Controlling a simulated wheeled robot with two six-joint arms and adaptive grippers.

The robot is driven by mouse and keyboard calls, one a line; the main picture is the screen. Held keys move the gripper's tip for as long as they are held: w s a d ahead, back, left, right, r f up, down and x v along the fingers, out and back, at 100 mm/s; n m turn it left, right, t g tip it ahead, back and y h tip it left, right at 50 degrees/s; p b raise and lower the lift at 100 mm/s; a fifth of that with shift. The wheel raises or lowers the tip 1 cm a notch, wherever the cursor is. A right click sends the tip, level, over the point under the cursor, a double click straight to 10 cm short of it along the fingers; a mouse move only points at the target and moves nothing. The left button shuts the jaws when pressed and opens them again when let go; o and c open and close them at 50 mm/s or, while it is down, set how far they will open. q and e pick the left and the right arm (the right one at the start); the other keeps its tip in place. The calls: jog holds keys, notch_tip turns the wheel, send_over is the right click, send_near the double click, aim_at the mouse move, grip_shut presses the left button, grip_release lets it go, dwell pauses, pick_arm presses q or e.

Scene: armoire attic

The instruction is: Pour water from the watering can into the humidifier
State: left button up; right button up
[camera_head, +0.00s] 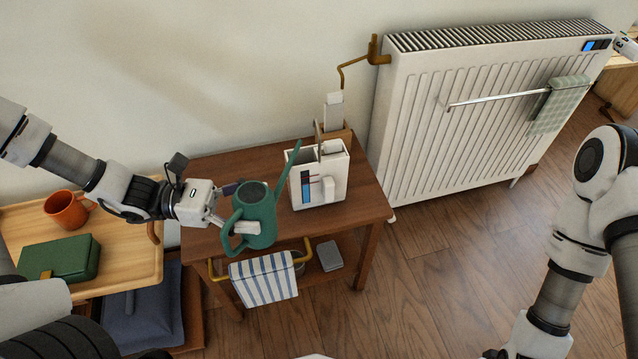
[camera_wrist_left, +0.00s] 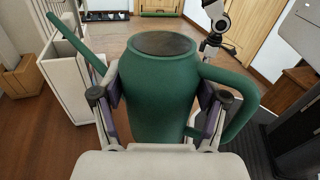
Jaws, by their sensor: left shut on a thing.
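The green watering can (camera_head: 262,220) is upright in my left gripper (camera_head: 232,224), which is shut on it. In the left wrist view the can (camera_wrist_left: 160,90) stands between the two fingers of the gripper (camera_wrist_left: 160,120), its handle to the right and its spout to the upper left. The white humidifier (camera_head: 335,182), with an open top and a blue window on its front, stands on the wooden table. The spout tip is near its upper left edge; I cannot tell whether they touch. No water flow shows. My right arm is at the right, its fingers out of frame.
The brown table (camera_head: 362,208) has a bar with a striped towel (camera_head: 264,280). A white radiator (camera_head: 425,130) stands to the right. A wooden tray table (camera_head: 130,262) with an orange mug (camera_head: 66,212) and a green box (camera_head: 62,260) is at left. Bare floor lies in front.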

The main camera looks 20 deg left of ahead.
aim_at(248, 193)
pick_arm(q)
jog(key=shift+r, duration=0.15)
notch_tip(248, 193, up, 5)
jog(key=p, duration=0.5)
dwell(0.7)
